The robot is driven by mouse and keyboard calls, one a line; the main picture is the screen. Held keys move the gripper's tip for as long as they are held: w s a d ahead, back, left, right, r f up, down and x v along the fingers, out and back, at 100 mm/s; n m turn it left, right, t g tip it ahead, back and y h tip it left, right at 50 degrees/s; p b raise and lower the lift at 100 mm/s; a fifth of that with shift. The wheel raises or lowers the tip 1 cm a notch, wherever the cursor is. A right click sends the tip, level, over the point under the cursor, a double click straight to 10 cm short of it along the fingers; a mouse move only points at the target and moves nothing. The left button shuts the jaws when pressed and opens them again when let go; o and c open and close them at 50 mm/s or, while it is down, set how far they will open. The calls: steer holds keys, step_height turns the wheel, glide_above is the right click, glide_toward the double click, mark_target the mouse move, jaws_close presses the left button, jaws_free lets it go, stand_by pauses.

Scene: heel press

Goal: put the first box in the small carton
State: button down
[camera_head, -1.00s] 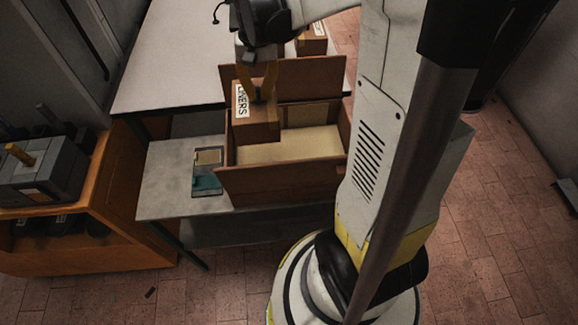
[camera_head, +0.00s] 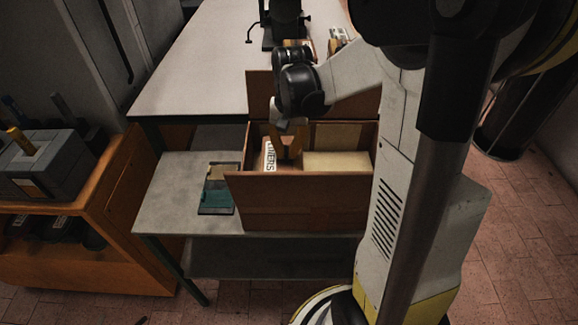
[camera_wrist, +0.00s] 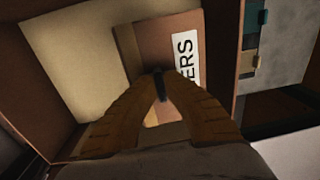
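The box labelled LINERS (camera_head: 269,160) is brown with a white label. It is down inside the open brown carton (camera_head: 300,203), at its left end, mostly hidden by the front wall. In the wrist view the box (camera_wrist: 150,40) lies beside the carton's wall (camera_wrist: 217,60), with cream-coloured surface to its left. My gripper (camera_head: 288,150) reaches down into the carton from above. Its yellow-brown fingers (camera_wrist: 160,86) come together at the box, shut on it. Whether the box rests on the carton's floor cannot be told.
The carton stands on a low grey shelf (camera_head: 175,205), its back flap (camera_head: 262,95) upright. A teal and yellow item (camera_head: 217,190) lies left of it. A pale table (camera_head: 190,70) with a dark press (camera_head: 286,20) stands behind. An orange cabinet (camera_head: 110,210) is at left.

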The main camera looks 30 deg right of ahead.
steer(key=shift+f+b, duration=0.7)
steer(key=shift+f, duration=1.1)
steer(key=shift+f, duration=0.25)
steer(key=c, duration=1.6)
jaws_free()
steer(key=shift+r, duration=0.1)
steer(key=r+p, duration=0.1)
steer(key=r, duration=0.3)
steer(key=r+p, duration=0.2)
steer(key=r, duration=0.2)
steer(key=r+p, duration=0.1)
steer(key=r, duration=0.3)
steer(key=shift+s+d+r+p, duration=0.2)
steer(key=shift+d+p, duration=0.05)
steer(key=shift+p, duration=0.15)
